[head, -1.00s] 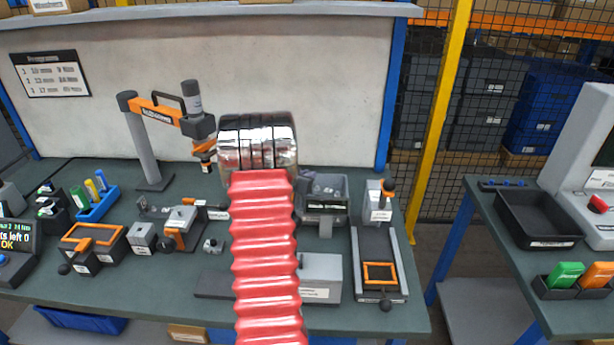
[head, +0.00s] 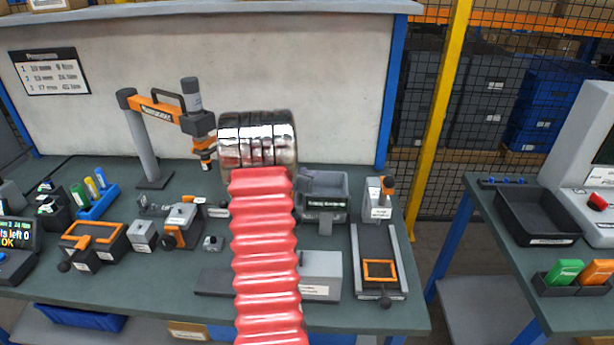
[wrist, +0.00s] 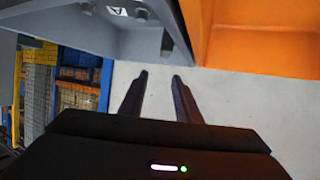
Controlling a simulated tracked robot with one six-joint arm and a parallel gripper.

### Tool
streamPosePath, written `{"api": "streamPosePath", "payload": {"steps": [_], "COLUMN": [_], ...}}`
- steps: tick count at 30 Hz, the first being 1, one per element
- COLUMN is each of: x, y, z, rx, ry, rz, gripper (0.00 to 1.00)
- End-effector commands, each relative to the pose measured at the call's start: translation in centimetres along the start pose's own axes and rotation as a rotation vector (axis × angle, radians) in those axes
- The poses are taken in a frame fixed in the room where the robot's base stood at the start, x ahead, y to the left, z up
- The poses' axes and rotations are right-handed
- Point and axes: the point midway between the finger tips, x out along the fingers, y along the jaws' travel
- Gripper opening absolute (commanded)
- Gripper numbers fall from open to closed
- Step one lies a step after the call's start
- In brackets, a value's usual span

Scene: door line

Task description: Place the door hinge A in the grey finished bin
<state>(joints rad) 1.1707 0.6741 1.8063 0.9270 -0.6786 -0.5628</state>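My gripper (wrist: 160,80) is open and empty in the wrist view, with bare pale surface between its two dark fingers. In the head view it is hidden behind my arm. A grey body with a white tag marked A (wrist: 117,11) is close beyond the fingertips at the top of the wrist view. I cannot tell whether it is the door hinge A, and no part is clearly readable as the hinge in the head view. A grey bin (head: 323,204) stands on the bench just right of my arm; its label is too small to read.
An orange body (wrist: 255,35) is close at the right of the wrist view. An orange and grey fixture (head: 180,228), a small grey part (head: 212,243) and a post with an orange arm (head: 145,140) stand left of my arm. A slide station (head: 378,265) stands right.

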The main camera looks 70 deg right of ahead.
Motion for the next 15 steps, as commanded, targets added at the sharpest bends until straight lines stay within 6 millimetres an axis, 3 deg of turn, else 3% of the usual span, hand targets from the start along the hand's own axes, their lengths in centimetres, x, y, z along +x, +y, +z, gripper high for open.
{"api": "streamPosePath", "payload": {"steps": [5, 15], "x": [-0.8, -5.7], "y": [-0.1, -0.1], "z": [-1.1, -1.0], "rx": [0.0, -0.001], "ry": [0.001, 0.001], "rz": [-0.001, -0.003], "gripper": [0.3, 0.3]}}
